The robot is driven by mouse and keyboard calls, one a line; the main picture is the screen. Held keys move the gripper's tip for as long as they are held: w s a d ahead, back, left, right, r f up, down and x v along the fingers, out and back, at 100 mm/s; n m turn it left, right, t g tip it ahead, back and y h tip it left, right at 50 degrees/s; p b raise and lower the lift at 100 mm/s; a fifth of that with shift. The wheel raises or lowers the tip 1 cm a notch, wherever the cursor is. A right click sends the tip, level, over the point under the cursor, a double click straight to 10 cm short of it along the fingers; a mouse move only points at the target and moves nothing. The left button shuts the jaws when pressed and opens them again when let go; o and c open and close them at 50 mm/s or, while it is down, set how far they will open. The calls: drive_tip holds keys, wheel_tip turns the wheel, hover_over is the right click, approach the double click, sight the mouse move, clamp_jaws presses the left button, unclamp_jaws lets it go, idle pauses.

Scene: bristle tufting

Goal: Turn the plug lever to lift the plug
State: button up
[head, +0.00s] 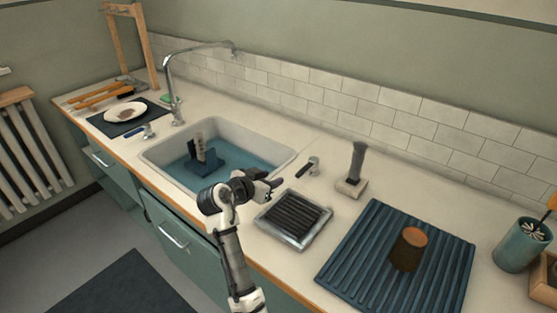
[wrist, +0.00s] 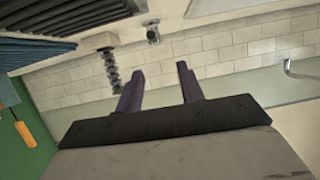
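A small lever with a black handle and metal pivot (head: 312,163) stands on the counter just right of the sink; it also shows small near the top of the wrist view (wrist: 153,33). A similar lever with a blue handle (head: 136,132) is left of the sink. I cannot tell from looks which one is the plug lever. The sink (head: 276,156) holds blue water, and no plug can be made out. My gripper (head: 274,183) is over the sink's right front edge, left of the black lever and apart from it. In the wrist view its fingers (wrist: 160,73) are spread and empty.
A blue stand (head: 203,164) with a grey upright sits in the sink. A metal tray with dark ridges (head: 270,237), a grey post on a base (head: 352,184) and a ribbed blue mat (head: 345,262) with a brown cup (head: 408,248) lie right. The tap (head: 172,85) arches behind the sink.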

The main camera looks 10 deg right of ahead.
drive_tip(key=d, duration=0.1)
drive_tip(key=p, duration=0.3)
approach(301, 171)
drive_tip(key=x, duration=0.8)
clamp_jaws()
drive_tip(key=shift+g, duration=0.3)
